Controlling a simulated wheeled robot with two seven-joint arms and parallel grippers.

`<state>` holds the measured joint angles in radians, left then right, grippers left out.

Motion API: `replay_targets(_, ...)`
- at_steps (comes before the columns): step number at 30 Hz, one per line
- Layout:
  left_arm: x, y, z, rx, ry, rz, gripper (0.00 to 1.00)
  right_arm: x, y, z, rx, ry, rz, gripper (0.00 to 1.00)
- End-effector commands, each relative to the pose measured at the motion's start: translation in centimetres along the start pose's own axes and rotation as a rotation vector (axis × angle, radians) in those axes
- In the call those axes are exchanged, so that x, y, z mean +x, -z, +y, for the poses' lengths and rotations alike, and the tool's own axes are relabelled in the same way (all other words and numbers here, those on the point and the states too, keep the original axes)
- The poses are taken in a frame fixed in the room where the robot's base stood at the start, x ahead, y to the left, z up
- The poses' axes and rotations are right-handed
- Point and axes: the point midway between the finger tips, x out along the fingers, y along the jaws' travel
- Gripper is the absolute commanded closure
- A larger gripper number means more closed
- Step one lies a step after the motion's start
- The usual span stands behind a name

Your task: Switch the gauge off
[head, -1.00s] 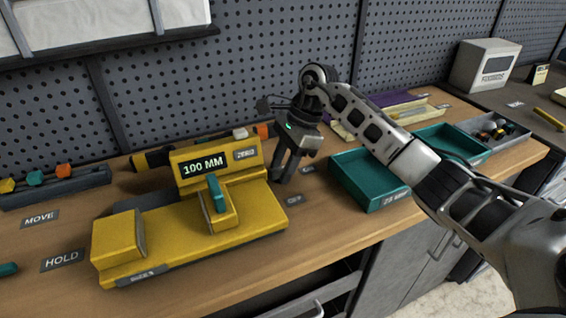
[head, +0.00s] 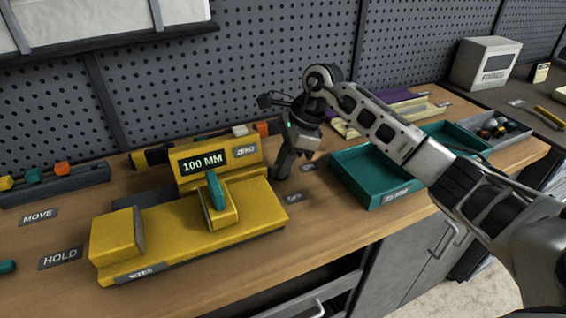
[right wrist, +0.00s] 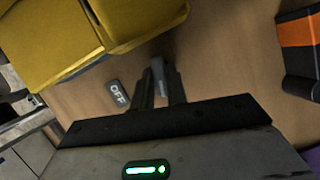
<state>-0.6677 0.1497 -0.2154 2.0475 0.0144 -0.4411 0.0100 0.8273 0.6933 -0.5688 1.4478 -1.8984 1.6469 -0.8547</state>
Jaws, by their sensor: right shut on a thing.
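The yellow gauge (head: 190,238) stands on the wooden bench, its display (head: 204,162) lit and reading 100 MM. A teal slider (head: 216,192) stands upright on its middle block. My right gripper (head: 281,172) points down beside the gauge's right end. In the right wrist view its fingers are shut on a small grey lever-like piece (right wrist: 158,68), mostly hidden between them. An OFF label (right wrist: 118,93) lies on the bench beside the fingers; it also shows in the head view (head: 293,198). My left gripper is not in view.
A teal tray (head: 352,182) stands right of the gripper, with a grey bin of parts (head: 497,131) beyond. A black and orange tool (right wrist: 298,45) lies behind the gauge.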

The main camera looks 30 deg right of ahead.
Motion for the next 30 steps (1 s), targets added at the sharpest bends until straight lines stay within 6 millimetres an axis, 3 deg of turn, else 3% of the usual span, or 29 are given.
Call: replay_targets(30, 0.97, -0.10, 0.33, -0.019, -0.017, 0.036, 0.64, 0.10, -0.24, 0.44, 0.869, 0.366, -0.002, 1.00)
